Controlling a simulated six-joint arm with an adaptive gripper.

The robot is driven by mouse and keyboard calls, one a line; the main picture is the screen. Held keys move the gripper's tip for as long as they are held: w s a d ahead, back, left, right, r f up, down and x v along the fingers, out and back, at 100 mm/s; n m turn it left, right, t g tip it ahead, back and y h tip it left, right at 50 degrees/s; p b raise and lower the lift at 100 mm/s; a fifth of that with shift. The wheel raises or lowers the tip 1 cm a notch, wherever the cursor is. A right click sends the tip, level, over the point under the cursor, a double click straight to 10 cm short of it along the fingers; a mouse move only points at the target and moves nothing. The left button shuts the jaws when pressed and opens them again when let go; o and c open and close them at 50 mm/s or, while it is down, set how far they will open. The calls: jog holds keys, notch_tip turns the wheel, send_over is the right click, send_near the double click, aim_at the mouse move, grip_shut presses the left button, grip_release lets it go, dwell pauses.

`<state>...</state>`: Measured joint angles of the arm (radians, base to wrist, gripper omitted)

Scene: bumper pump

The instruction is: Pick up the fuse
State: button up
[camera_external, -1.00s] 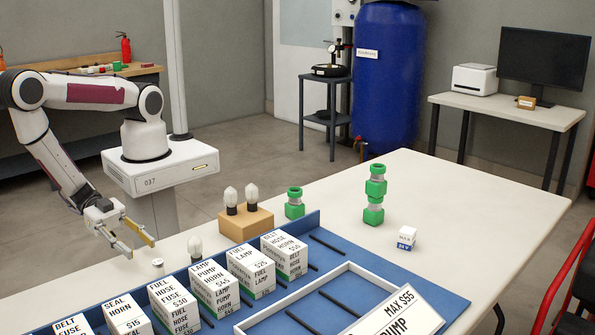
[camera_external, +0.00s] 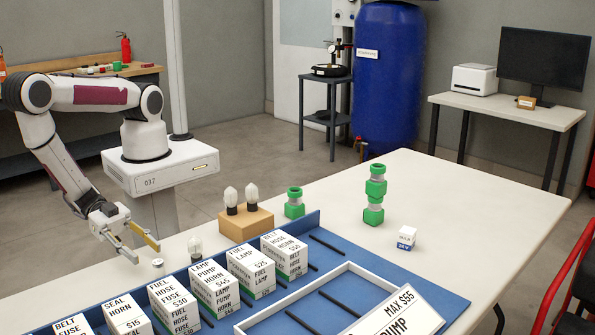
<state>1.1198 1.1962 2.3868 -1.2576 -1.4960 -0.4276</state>
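No label marks the fuse. A small round silver-topped piece (camera_external: 157,264) at the table's near-left edge may be the fuse, but it is too small to tell. My gripper (camera_external: 146,254) points down toward it from the upper left. Its two fingers are spread apart with nothing visible between them.
A clear bulb (camera_external: 195,247) stands close right of the silver piece. Labelled white boxes (camera_external: 175,305) line a blue tray (camera_external: 455,308) in front. A wooden block (camera_external: 246,224) holds two bulbs. Green fittings (camera_external: 374,195) stand farther back.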

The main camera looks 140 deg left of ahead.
aim_at(158, 264)
jog(key=shift+w, duration=0.15)
dwell(0.3)
jog(key=shift+d+x, duration=0.15)
jog(key=shift+x, duration=0.55)
jog(key=shift+d+x, duration=0.1)
jog(key=shift+x, duration=1.75)
jog(key=shift+c, duration=0.5)
jog(key=c, duration=0.9)
